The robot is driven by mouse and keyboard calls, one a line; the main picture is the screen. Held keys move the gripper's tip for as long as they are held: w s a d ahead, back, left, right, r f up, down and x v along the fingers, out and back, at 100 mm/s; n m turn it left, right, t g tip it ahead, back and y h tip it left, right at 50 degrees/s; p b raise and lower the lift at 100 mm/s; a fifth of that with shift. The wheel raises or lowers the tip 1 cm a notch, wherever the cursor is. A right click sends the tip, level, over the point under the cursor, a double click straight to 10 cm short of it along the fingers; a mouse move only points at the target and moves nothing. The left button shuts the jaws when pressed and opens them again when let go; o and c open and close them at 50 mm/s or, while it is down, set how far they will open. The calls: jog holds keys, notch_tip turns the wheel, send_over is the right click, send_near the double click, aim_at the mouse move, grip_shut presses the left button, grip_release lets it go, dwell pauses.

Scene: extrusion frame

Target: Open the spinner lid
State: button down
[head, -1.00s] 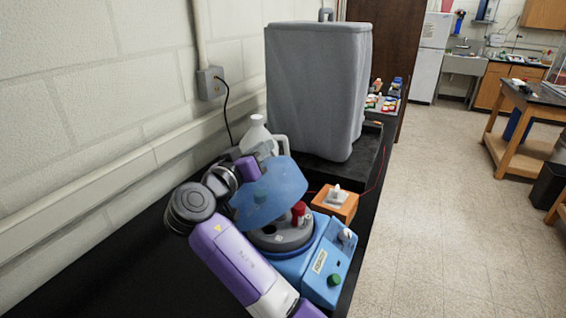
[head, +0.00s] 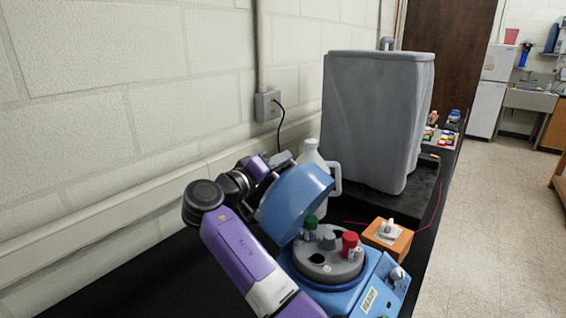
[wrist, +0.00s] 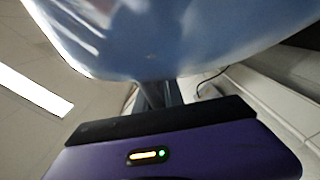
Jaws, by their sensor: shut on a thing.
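The blue spinner lid (head: 296,200) is tilted steeply up on the left of the spinner (head: 345,295), so the grey rotor (head: 322,265) is exposed. A red-capped tube (head: 349,243) and a green-capped tube (head: 311,223) stand in the rotor. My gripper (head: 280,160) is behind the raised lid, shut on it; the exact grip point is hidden. In the wrist view the lid (wrist: 180,40) fills the top of the picture, and my gripper (wrist: 157,95) reaches to it, with its fingertips hard to make out.
A white jug (head: 314,155) stands just behind the lid. An orange block with a white top (head: 388,238) sits right of the spinner. A large grey covered box (head: 377,120) stands farther back on the black bench. The wall is close on the left.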

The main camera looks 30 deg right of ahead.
jog(key=shift+a+f, duration=0.1)
jog(key=shift+f, duration=0.05)
jog(key=c, duration=1.5)
grip_release()
jog(key=shift+a, duration=0.1)
jog(key=b+v, duration=0.2)
jog(key=v, duration=0.5)
jog(key=shift+s+a, duration=0.15)
jog(key=shift+a, duration=0.1)
